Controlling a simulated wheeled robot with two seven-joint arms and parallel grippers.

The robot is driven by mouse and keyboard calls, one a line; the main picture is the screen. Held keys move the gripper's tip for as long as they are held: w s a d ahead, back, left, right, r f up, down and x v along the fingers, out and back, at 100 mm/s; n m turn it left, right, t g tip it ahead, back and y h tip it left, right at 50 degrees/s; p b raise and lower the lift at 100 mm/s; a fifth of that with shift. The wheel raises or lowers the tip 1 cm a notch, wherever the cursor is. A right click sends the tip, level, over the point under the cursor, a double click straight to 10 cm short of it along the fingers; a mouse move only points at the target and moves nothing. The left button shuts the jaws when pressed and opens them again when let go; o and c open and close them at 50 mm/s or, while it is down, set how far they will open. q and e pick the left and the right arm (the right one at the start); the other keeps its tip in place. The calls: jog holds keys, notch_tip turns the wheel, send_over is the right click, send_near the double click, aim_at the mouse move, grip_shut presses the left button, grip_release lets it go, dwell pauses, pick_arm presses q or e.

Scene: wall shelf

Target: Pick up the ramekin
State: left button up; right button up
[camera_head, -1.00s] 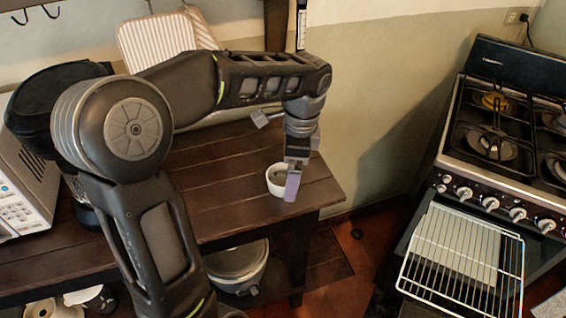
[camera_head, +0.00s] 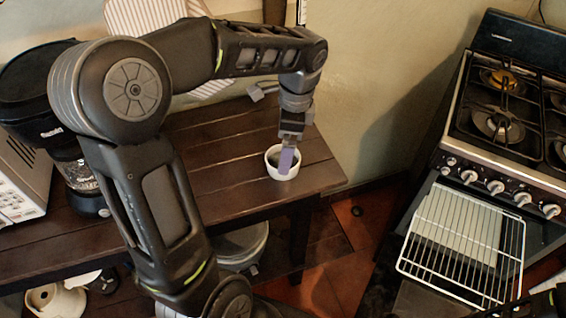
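The ramekin (camera_head: 272,170) is a small white round cup standing upright near the right end of the dark wooden table. My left gripper (camera_head: 286,162) points down at it from above.
The wooden table (camera_head: 215,180) is clear around the ramekin. A coffee maker (camera_head: 75,175) and a microwave (camera_head: 18,180) stand at the left. A stove (camera_head: 500,130) with a wire rack (camera_head: 465,240) is at the right. A pot (camera_head: 240,245) sits beneath the table.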

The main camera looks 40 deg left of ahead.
pick_arm(q)
jog(key=shift+s+a+f+p, duration=0.1)
jog(key=shift+a+f+p, duration=0.1)
jog(key=shift+f, duration=1.1)
jog(key=shift+a+f+p, duration=0.1)
jog(key=shift+f+p, duration=0.05)
jog(key=shift+f, duration=1.15)
jog(key=c, duration=1.7)
